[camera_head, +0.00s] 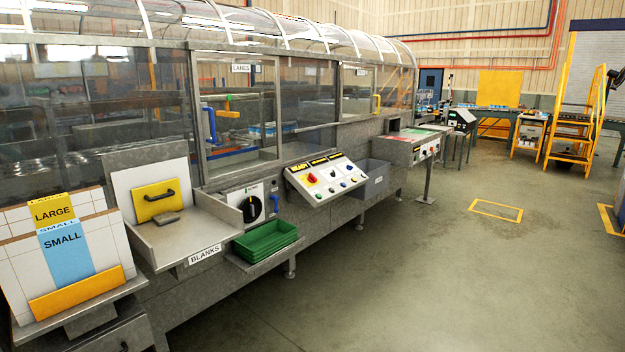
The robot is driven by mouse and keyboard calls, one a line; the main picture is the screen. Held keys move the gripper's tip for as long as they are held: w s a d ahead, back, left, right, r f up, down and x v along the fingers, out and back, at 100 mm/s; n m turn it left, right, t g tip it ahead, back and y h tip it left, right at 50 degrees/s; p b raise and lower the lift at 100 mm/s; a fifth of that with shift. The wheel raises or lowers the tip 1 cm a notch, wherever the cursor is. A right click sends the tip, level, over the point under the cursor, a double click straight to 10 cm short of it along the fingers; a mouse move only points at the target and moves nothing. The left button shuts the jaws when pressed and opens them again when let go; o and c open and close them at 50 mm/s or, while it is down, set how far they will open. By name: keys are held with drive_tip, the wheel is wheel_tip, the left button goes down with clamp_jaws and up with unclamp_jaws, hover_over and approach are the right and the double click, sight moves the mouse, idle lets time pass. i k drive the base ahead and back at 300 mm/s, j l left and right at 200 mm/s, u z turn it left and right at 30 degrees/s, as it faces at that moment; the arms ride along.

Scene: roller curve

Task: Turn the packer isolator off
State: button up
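A large black rotary switch (250,209) sits on a pale plate on the front of the long machine, just above the green trays. It looks like an isolator, but I cannot read a label naming it as the packer's. Its handle seems roughly upright; its on or off marking is too small to read. A small blue handle or lock (275,204) is right of it. A sloped control panel (327,180) further right has a red knob (311,178) and several buttons. My gripper is not in view.
Stacked green trays (265,242) jut out below the switch. A metal BLANKS shelf (190,240) and a LARGE/SMALL card rack (65,262) stand left. A grey bin (372,181) is right of the panel. The concrete floor (400,275) in front is clear.

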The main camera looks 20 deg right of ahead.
sight(311, 178)
drive_tip(key=i+l, duration=0.25)
drive_tip(key=i, duration=0.15)
drive_tip(key=i+l+z, duration=0.1)
drive_tip(key=i+l, duration=0.2)
drive_tip(key=i, duration=0.1)
